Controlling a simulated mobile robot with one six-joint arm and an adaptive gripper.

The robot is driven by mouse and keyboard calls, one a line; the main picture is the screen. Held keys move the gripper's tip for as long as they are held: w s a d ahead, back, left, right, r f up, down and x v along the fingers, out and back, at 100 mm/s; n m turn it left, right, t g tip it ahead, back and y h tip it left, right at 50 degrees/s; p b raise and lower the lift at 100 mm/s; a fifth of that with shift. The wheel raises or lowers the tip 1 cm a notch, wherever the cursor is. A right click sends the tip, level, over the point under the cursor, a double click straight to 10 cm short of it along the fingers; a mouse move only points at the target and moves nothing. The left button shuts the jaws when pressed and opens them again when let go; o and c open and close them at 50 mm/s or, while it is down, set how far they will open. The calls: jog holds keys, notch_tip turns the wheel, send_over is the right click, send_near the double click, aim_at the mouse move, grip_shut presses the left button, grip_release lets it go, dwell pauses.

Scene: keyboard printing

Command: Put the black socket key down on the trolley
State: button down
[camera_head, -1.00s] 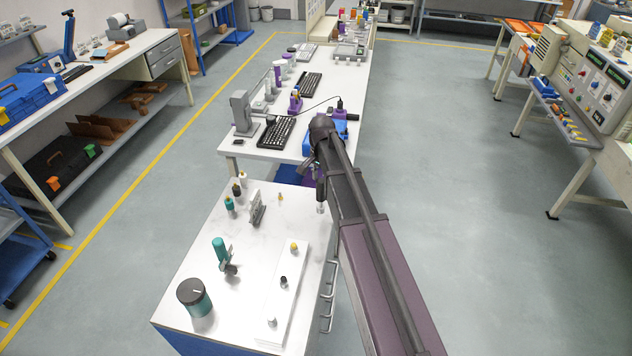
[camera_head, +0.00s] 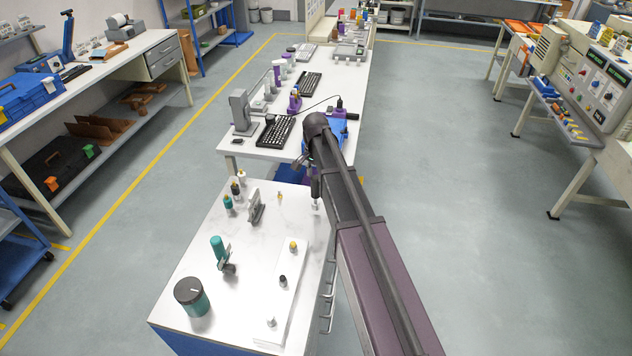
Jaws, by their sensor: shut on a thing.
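The trolley (camera_head: 190,262) has a white top and stands in the lower middle of the head view. My gripper (camera_head: 308,166) is at the far right corner of the trolley, small and partly hidden by my arm. It is shut on the black socket key (camera_head: 314,188), which hangs upright with its dark part above and a light metal end below. The key's lower end is by the trolley's right edge; I cannot tell whether it touches the top.
On the trolley are a dark-topped teal jar (camera_head: 193,297), a teal-handled tool (camera_head: 218,248), a grey stand (camera_head: 256,207), small bottles (camera_head: 228,203) and a white plate (camera_head: 268,318) with small knobs. The white bench (camera_head: 262,154) with keyboards is beyond. Bare top remains between them.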

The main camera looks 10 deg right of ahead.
jog(key=shift+f+b, duration=0.65)
jog(key=shift+f, duration=0.3)
jog(key=shift+f, duration=0.15)
jog(key=shift+c, duration=1.3)
grip_release()
jog(key=shift+r, duration=0.25)
notch_tip(320, 180, up, 12)
jog(key=p, duration=1.2)
